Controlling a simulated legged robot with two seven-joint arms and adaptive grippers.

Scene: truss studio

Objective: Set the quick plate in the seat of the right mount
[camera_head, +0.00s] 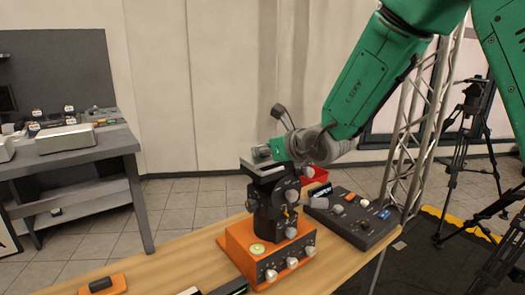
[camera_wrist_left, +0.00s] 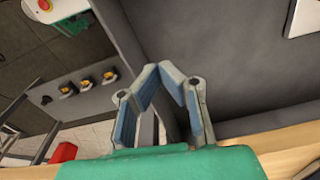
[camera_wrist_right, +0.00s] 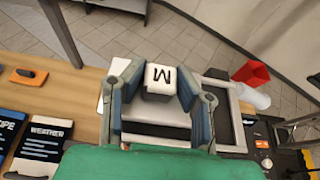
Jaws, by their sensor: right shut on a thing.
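My right gripper (camera_wrist_right: 160,82) is shut on a pale block marked "M", which I take as the quick plate (camera_wrist_right: 160,76). In the head view the right gripper (camera_head: 276,150) is just above the flat grey top of the black mount (camera_head: 272,205), which stands on an orange base (camera_head: 240,250). A small grey piece shows at the fingertips there. I cannot tell whether the plate touches the seat, because the gripper hides the contact.
A grey bench (camera_head: 85,160) stands at the left, a truss and tripods at the right.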

